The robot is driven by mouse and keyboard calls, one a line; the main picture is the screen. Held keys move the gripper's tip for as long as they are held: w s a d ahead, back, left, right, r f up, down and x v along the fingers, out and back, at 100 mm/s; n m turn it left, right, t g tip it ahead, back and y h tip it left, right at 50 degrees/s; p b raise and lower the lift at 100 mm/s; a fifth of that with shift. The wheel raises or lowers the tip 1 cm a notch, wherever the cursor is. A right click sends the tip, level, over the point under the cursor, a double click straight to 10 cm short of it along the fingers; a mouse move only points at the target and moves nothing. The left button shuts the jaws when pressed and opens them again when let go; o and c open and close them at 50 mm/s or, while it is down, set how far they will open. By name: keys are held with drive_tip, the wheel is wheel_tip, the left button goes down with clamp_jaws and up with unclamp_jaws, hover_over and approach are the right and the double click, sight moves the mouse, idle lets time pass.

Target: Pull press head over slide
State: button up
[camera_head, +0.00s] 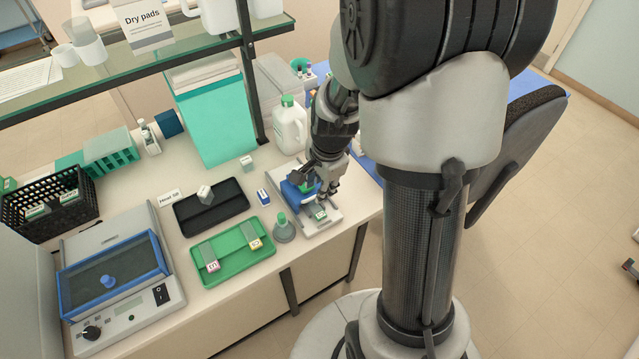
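The press is a small white-based device (310,231) at the right end of the bench. Its blue head (293,196) stands over the rear left part of the base, with a green part beside my gripper. A small slide with a green patch (320,214) lies on the front of the base, in front of the blue head and not covered by it. My gripper (328,190) points down at the right side of the press head, touching it or very close. Its fingers are small and partly overlap the head, so their opening and any grip are unclear.
A green-capped bottle (283,230) stands just left of the press. A green tray (233,262) with two slides and a black tray (222,218) lie farther left. A white jug (289,130) stands behind. The bench's front edge is close to the press.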

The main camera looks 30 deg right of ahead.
wheel_tip(320, 180, up, 12)
drive_tip(key=s+p, duration=0.2)
drive_tip(key=p, duration=0.7)
drive_tip(key=shift+s+p, duration=0.15)
drive_tip(key=shift+p, duration=0.15)
idle(0.4)
wheel_tip(320, 180, up, 12)
drive_tip(key=s, duration=0.2)
drive_tip(key=shift+f, duration=0.15)
drive_tip(key=shift+d, duration=0.1)
idle(0.3)
drive_tip(key=b, duration=1.1)
hover_over(306, 191)
drive_tip(key=s+d, duration=0.1)
drive_tip(key=s, duration=0.6)
wheel_tip(306, 191, down, 15)
drive_tip(key=w+f+b, duration=0.1)
drive_tip(key=f, duration=0.4)
drive_tip(key=w+f+b, duration=0.1)
drive_tip(key=f+b, duration=0.1)
drive_tip(key=f, duration=0.4)
drive_tip(key=w+f+b, duration=0.1)
drive_tip(key=f, duration=0.4)
drive_tip(key=shift+w+d+f+b, duration=0.1)
drive_tip(key=shift+w+f+b, duration=0.1)
drive_tip(key=shift+f+b, duration=0.15)
